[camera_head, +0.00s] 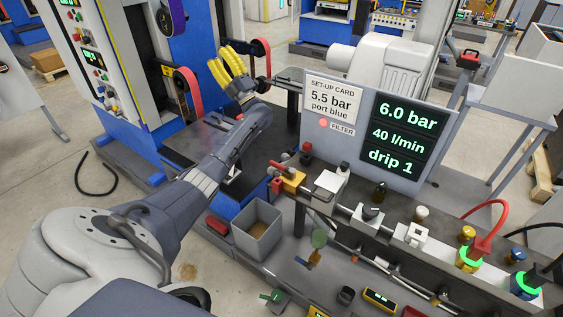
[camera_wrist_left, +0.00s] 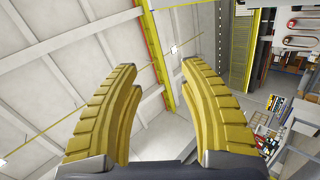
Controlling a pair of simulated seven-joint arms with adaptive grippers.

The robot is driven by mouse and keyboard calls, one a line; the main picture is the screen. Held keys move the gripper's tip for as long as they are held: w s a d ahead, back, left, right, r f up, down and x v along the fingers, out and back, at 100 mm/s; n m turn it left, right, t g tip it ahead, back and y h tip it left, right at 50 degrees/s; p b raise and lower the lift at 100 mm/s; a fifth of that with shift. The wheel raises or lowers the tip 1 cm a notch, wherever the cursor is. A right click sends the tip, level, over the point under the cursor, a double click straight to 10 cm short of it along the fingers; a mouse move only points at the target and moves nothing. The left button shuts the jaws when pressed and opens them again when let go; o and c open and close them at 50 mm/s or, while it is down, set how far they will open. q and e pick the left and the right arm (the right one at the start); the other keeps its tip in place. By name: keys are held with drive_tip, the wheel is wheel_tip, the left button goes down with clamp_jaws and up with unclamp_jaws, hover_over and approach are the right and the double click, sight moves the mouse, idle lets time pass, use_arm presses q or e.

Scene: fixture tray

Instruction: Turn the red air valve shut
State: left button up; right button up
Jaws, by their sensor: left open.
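The red air valve (camera_head: 278,166) shows as a small red lever by a yellow body (camera_head: 292,181) at the left end of the pipe line on the bench. Whether it is open or shut is too small to tell. My left gripper (camera_head: 226,63) has yellow ribbed fingers pointing up, well above and to the left of the valve, and touches nothing. In the left wrist view, the fingers (camera_wrist_left: 158,70) are spread apart and empty, with ceiling behind them. My right gripper is not in view.
A panel (camera_head: 404,134) reads 6.0 bar, 40 l/min, drip 1. A set-up card (camera_head: 333,100) reads 5.5 bar, port blue. A grey open bin (camera_head: 257,231) stands before the valve. A red hose (camera_head: 489,232) rises from a green-lit port at right. Small parts lie in front.

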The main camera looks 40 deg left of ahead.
use_arm(q)
drive_tip(key=s+n+g+h, duration=0.1)
drive_tip(key=n+g+h, duration=0.2)
drive_tip(key=n+g, duration=0.25)
drive_tip(key=n+t+h, duration=0.3)
drive_tip(key=n+h, duration=1.2)
drive_tip(key=h, duration=0.5)
hover_over(283, 169)
drive_tip(key=w+d, duration=0.1)
drive_tip(key=w, duration=0.3)
wheel_tip(283, 169, down, 20)
drive_tip(key=x, duration=1.6)
drive_tip(key=shift+w+f, duration=0.15)
drive_tip(key=shift+f, duration=0.15)
drive_tip(key=shift+c, duration=0.4)
clamp_jaws()
